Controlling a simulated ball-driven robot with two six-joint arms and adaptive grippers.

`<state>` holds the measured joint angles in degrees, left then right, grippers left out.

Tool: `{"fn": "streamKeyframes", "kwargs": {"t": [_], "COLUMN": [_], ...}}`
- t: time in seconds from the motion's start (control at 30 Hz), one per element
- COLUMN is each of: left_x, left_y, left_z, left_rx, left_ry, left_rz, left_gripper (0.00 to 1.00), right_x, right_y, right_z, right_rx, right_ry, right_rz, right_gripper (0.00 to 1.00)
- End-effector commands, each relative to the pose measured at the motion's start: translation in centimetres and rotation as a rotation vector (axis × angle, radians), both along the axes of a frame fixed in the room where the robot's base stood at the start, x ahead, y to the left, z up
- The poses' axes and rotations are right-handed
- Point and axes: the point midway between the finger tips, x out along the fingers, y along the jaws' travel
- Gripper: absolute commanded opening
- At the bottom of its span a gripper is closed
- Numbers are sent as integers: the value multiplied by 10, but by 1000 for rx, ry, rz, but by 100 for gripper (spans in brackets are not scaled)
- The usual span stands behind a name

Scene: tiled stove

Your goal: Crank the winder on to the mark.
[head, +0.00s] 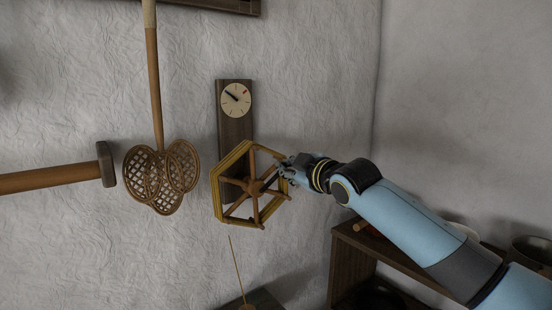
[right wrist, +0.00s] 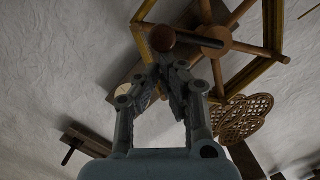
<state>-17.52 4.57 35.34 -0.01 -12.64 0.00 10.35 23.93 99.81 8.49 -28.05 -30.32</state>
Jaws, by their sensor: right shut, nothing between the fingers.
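The winder (head: 216,193) is a six-sided wooden reel with spokes and yellow-brown yarn around its rim, mounted on a dark board on the wall. My right gripper (head: 272,181) is shut and empty in front of the reel's right half. Its fingertips (right wrist: 168,62) appear close to the knob; contact is unclear. My left gripper is out of view.
A wicker carpet beater (head: 160,178) hangs left of the reel, and a hammer (head: 105,164) lies further left in the picture. A dark wooden shelf (head: 345,255) stands below my right arm, with bowls (head: 532,248) at its right. The wall right of the dial is clear.

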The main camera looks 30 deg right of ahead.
Motion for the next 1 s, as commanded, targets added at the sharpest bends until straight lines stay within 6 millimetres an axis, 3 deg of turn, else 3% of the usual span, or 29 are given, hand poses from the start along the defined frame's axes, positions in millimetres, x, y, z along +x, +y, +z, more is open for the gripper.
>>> {"fn": "streamKeyframes", "kwargs": {"t": [0.23, 0.6, 1.0], "left_x": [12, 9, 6], "left_y": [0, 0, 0], "left_z": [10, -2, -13], "left_rx": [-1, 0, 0], "left_ry": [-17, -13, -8], "left_rz": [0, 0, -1], "left_gripper": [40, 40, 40], "right_x": [1, 2, 3], "right_y": [-16, -31, -36], "right_z": [-11, -32, -41], "right_rx": [231, 530, 579], "right_ry": [20, 42, 45], "right_rz": [-2, -1, 0], "right_gripper": [0, 0, 0]}}
